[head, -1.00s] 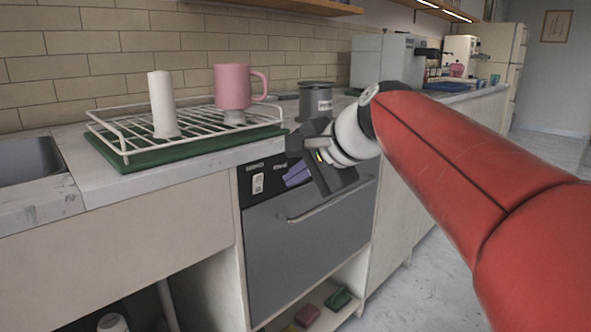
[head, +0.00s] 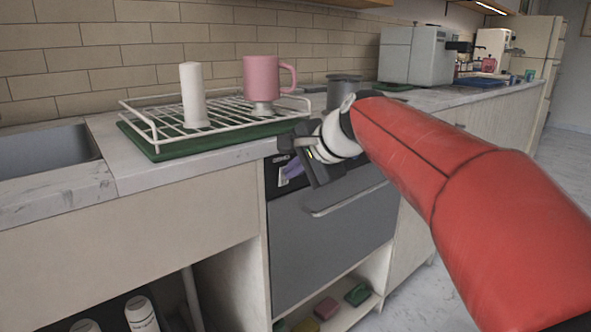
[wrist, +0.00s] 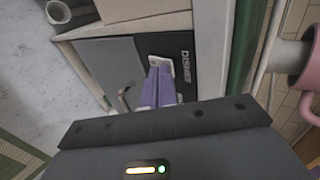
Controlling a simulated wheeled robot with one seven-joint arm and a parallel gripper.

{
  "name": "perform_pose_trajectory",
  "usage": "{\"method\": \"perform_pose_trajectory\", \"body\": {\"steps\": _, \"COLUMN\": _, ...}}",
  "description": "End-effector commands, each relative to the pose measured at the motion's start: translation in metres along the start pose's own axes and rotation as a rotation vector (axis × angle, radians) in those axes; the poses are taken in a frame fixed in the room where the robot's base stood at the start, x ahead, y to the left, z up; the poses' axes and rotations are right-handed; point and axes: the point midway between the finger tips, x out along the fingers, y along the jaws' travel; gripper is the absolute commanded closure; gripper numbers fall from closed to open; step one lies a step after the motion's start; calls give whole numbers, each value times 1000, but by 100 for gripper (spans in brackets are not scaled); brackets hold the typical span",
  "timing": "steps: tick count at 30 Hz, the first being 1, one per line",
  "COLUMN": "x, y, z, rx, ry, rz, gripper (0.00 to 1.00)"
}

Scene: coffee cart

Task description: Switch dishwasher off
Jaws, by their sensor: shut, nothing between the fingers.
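The dishwasher (head: 330,235) is set under the counter, with a grey door, a bar handle and a dark control panel on top. A white rocker switch (head: 283,179) sits at the panel's left end, partly hidden by my gripper. My gripper (head: 289,170) is shut and empty, its purple fingers in front of the panel. In the wrist view, the fingertips (wrist: 160,70) overlap the white switch (wrist: 155,60), beside the panel lettering. I cannot tell whether they touch it. The switch's position cannot be read.
A grey pot (head: 344,92) is behind my wrist. Sponges (head: 327,308) lie on the shelf below. The floor at right is clear.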

Motion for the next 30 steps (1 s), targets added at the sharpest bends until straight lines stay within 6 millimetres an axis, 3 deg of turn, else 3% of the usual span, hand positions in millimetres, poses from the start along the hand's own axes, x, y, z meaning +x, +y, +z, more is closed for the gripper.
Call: {"method": "perform_pose_trajectory", "body": {"steps": 30, "x": -8, "y": -16, "z": 0, "rx": 0, "ry": 0, "rz": 1, "gripper": 100}}
